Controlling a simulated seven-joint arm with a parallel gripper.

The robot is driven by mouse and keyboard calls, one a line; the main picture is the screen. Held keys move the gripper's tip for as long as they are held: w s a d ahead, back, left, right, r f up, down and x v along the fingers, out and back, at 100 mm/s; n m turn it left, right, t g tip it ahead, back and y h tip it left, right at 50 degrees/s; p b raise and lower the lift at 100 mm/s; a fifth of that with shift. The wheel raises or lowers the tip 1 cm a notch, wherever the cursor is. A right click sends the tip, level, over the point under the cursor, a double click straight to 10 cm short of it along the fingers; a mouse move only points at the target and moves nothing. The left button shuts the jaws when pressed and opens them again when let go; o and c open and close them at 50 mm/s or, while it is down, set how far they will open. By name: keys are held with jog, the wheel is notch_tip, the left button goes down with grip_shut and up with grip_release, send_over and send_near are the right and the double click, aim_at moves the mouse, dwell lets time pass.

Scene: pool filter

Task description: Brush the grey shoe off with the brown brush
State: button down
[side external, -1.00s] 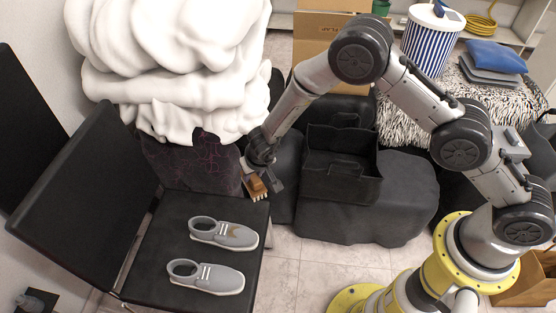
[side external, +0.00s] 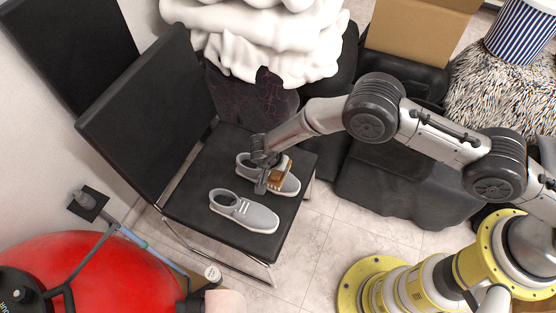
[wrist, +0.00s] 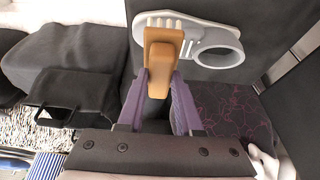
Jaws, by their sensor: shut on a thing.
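Two grey shoes lie side by side on the black chair seat: the far shoe (side external: 290,187) and the near shoe (side external: 246,212). My gripper (side external: 268,176) is shut on the brown brush (side external: 281,171), which is over the laces and front half of the far shoe. The wrist view shows the brush (wrist: 163,50) between my purple fingers (wrist: 161,82), covering part of the far shoe (wrist: 218,47). Its ankle opening shows to the right of the brush. I cannot tell whether the bristles touch the shoe. The near shoe is clear of my gripper.
The black chair (side external: 188,194) has its backrest at the left. A white lumpy cushion (side external: 265,40) is behind the seat. A red rounded object (side external: 95,275) is at the lower left. Tiled floor (side external: 330,222) lies right of the chair.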

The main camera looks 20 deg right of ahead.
notch_tip(320, 180, down, 5)
jog(key=shift+w+d+f, duration=0.2)
jog(key=shift+w+d, duration=0.25)
jog(key=shift+w, duration=0.15)
jog(key=shift+w+d, duration=1.8)
jog(key=shift+w, duration=0.05)
jog(key=shift+s+a, duration=2.25)
jog(key=shift+s, duration=0.15)
jog(key=shift+r, duration=4.05)
